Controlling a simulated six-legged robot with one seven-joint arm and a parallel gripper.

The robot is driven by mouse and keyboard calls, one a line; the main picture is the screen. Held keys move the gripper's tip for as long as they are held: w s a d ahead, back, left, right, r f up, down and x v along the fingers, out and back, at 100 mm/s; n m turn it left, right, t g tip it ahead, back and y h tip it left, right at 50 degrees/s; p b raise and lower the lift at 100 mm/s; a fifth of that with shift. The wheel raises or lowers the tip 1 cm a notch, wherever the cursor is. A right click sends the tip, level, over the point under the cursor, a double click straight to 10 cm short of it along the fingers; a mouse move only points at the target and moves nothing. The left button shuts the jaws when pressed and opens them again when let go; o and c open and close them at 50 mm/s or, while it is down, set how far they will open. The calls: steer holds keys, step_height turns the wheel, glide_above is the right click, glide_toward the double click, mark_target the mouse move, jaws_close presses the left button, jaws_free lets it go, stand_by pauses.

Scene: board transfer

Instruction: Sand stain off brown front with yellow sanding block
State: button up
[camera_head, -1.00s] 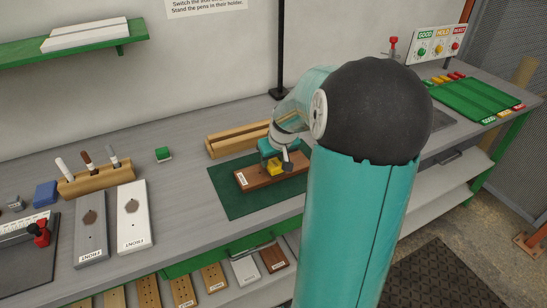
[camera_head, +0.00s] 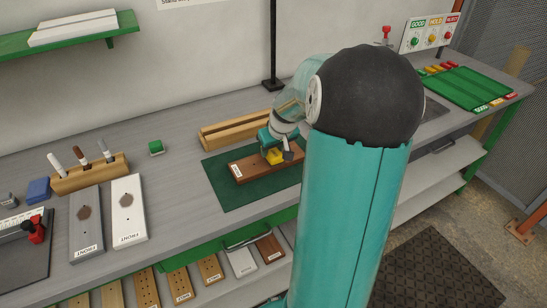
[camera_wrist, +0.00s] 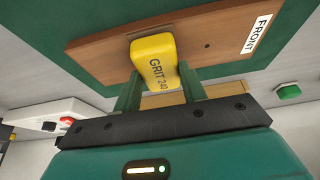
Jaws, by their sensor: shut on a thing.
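The brown front (camera_head: 247,167) lies flat on the green mat (camera_head: 226,195). Its white FRONT label is at its left end in the head view and at its right end in the wrist view (camera_wrist: 215,38). My gripper (camera_head: 272,153) is shut on the yellow sanding block (camera_wrist: 155,58), which is marked GRIT 240. The block (camera_head: 274,157) is over the middle of the brown board and looks to rest on it; exact contact is hard to tell. A dark edge shows beside the block in the wrist view, but I cannot tell whether it is stain or shadow.
A wooden rail (camera_head: 235,130) stands behind the mat. A green tray (camera_head: 466,90) is at the far right.

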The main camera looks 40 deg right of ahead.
steer(key=shift+s+d, duration=0.25)
steer(key=shift+d, duration=0.45)
steer(key=shift+s+d, duration=0.25)
steer(key=shift+d, duration=0.45)
steer(key=shift+w+a+f, duration=0.1)
steer(key=shift+w+a, duration=0.15)
steer(key=shift+a, duration=0.65)
steer(key=shift+w+a+f, duration=0.1)
steer(key=shift+w+a, duration=0.15)
steer(key=shift+a, duration=0.6)
steer(key=shift+w+a+r, duration=0.1)
steer(key=shift+w+a, duration=0.1)
steer(key=shift+a, duration=0.55)
steer(key=shift+s+d+r, duration=0.15)
steer(key=shift+s+d, duration=0.05)
steer(key=shift+d, duration=0.7)
steer(key=shift+s+d, duration=0.25)
steer(key=shift+d, duration=0.5)
steer(key=shift+s+d, duration=0.25)
steer(key=shift+d, duration=0.5)
steer(key=shift+a, duration=0.1)
steer(key=shift+w+a, duration=0.25)
steer(key=shift+a, duration=0.5)
steer(key=shift+w+a, duration=0.25)
steer(key=shift+a, duration=0.5)
steer(key=shift+w+a, duration=0.2)
steer(key=shift+a, duration=0.5)
steer(key=shift+f, duration=0.2)
